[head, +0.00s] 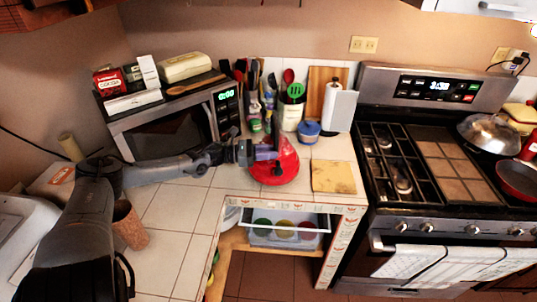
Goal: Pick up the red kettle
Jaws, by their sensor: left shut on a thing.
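The red kettle (284,171) is on or just above the white tiled counter, left of the stove; I cannot tell whether its base touches the tiles. My left arm reaches in from the left across the counter. My left gripper (264,153) is at the kettle's upper left side, shut on the kettle. The fingers and the kettle's handle overlap and are too small to make out clearly. My right gripper is not in view.
A microwave (166,139) stands behind my left arm. Utensils and jars (262,105) line the back wall. A wooden board (333,177) lies right of the kettle. The stove (432,160) is further right. An open shelf space (285,238) is below the counter edge.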

